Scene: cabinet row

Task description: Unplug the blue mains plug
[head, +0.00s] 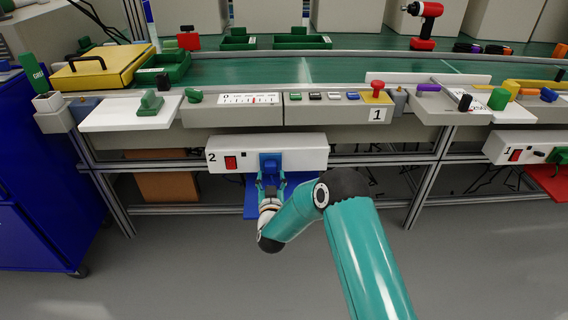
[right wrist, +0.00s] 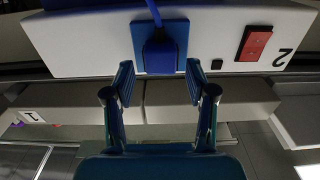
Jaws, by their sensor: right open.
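The blue mains plug (right wrist: 160,56) sits in a blue socket plate (right wrist: 176,32) on a white box marked 2 (head: 308,151). Its blue cable (right wrist: 154,12) leaves the plug toward the top edge of the right wrist view. In the head view the plug and plate (head: 270,160) are partly hidden by my right gripper (head: 271,182). The right gripper is open. In the right wrist view its fingers (right wrist: 159,84) stand apart on either side of the line to the plug, just short of it, with nothing between them. My left gripper is in no view.
The box carries a red switch (head: 231,163) to the left of the plug. The bench edge with a row of buttons (head: 325,97) overhangs above. A blue panel (head: 250,200) lies below the box. Another white box marked 1 (head: 530,143) is at the far right.

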